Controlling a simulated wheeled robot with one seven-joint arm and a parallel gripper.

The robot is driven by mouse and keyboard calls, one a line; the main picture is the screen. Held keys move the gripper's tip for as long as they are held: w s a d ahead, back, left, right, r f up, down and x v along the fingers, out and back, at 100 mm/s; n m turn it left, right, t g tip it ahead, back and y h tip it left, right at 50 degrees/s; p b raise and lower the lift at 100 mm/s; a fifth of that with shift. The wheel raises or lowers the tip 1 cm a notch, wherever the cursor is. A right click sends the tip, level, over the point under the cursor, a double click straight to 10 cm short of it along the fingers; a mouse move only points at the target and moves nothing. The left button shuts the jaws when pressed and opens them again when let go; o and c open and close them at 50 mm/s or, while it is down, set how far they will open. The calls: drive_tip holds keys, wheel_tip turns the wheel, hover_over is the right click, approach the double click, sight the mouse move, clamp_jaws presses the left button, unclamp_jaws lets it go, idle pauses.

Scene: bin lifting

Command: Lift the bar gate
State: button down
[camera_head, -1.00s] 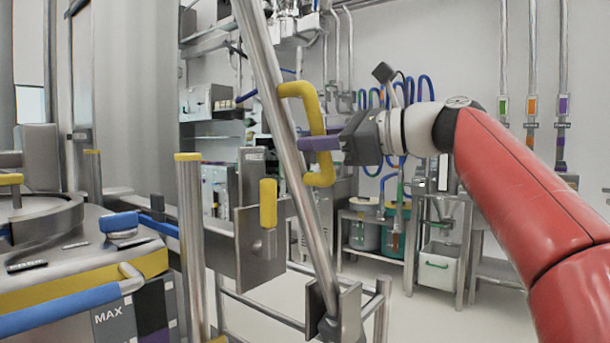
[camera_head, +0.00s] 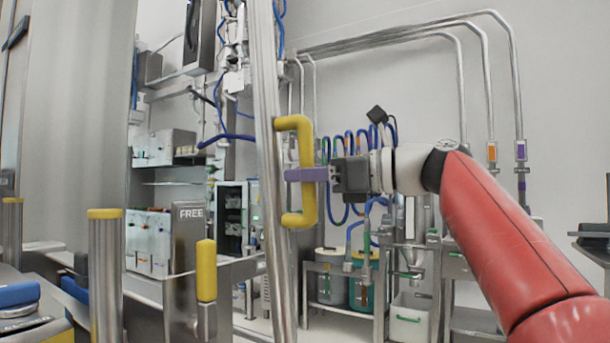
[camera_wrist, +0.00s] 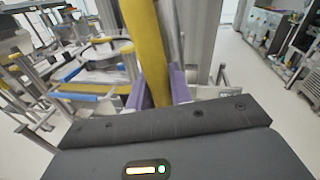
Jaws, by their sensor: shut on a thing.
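The bar gate (camera_head: 268,110) is a long steel bar that stands nearly upright, left of centre in the head view. A yellow handle (camera_head: 306,135) is fixed to its right side. My gripper (camera_head: 306,174) is shut on the handle's upright part, with its purple fingers around it. In the wrist view the yellow handle (camera_wrist: 148,45) runs down between the purple fingers of my gripper (camera_wrist: 158,90). The bar's lower end is cut off by the bottom edge of the head view.
A steel post with a yellow cap (camera_head: 105,270) and a bracket marked FREE with a yellow grip (camera_head: 206,270) stand left of the bar. Shelves with bins (camera_head: 410,320) stand behind at the right. A bench with blue-handled equipment (camera_head: 20,295) is at the lower left.

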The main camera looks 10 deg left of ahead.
drive_tip(key=c, duration=1.4)
unclamp_jaws()
drive_tip(key=shift+w+f, duration=0.15)
drive_tip(key=shift+o, duration=0.6)
drive_tip(key=shift+d, duration=0.1)
drive_tip(key=s+d, duration=0.1)
drive_tip(key=d, duration=0.6)
drive_tip(key=shift+s+d, duration=0.3)
drive_tip(key=shift+s, duration=0.05)
drive_tip(key=s+d+f+n+t+h, duration=0.1)
drive_tip(key=s+f+n+t+h, duration=0.3)
drive_tip(key=f, duration=0.7)
drive_tip(key=d+f+n+g+h, duration=0.1)
drive_tip(key=d+f+n+h, duration=0.1)
drive_tip(key=f+h, duration=0.65)
drive_tip(key=s+d+f+n+h, duration=0.1)
drive_tip(key=s+d+f+n, duration=0.3)
drive_tip(key=f, duration=0.5)
drive_tip(key=s+d+f+n+h, duration=0.2)
drive_tip(key=s+d+f+n, duration=0.2)
drive_tip(key=s+f, duration=0.3)
drive_tip(key=s+d+f+n+h, duration=0.2)
drive_tip(key=s+d+f+n, duration=0.2)
drive_tip(key=f, duration=0.8)
drive_tip(key=shift+s+d+f+n+g, duration=0.3)
drive_tip(key=shift+s+d+g, duration=0.1)
drive_tip(key=shift+s+d, duration=0.4)
